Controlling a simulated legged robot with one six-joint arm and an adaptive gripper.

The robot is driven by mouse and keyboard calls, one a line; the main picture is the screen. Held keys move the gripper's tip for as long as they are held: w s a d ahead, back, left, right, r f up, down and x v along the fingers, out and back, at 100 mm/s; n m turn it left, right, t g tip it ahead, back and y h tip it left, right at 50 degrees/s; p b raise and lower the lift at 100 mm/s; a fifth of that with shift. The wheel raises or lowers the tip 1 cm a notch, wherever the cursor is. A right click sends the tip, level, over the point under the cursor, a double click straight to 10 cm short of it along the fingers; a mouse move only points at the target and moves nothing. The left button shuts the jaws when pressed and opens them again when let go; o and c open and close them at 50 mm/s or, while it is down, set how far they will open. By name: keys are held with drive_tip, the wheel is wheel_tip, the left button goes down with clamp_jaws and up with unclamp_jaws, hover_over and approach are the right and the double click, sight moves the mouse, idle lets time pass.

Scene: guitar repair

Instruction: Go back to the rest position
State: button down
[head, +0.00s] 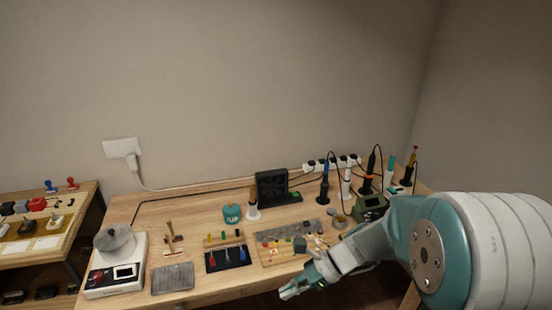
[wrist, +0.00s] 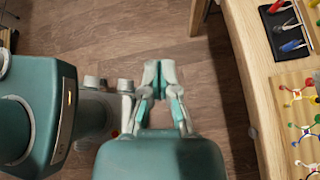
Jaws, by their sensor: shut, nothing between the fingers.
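My gripper (head: 292,289) is at the end of my teal and white arm, in front of the workbench's near edge at the lower middle of the head view. In the wrist view my gripper (wrist: 159,68) is over the bare wooden floor, to the left of the workbench. Its fingers are together and hold nothing. The workbench (head: 215,283) stands against the wall, and its edge also shows in the wrist view (wrist: 256,72).
A wooden board (head: 268,261) with small coloured parts lies near the bench's front, close to my arm. A black tool tray (head: 214,266), a grey plate (head: 172,279) and a white device (head: 132,284) stand further left. A side table (head: 75,225) is at far left.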

drive_tip(key=s+d+r+n+t+h, duration=0.7)
drive_tip(key=s+d+r+n+h, duration=0.3)
drive_tip(key=n, duration=0.6)
drive_tip(key=s+d+r, duration=0.2)
drive_tip(key=s+r, duration=0.1)
drive_tip(key=shift+s+d+n+t+h, duration=0.25)
drive_tip(key=shift+n+t+h, duration=0.15)
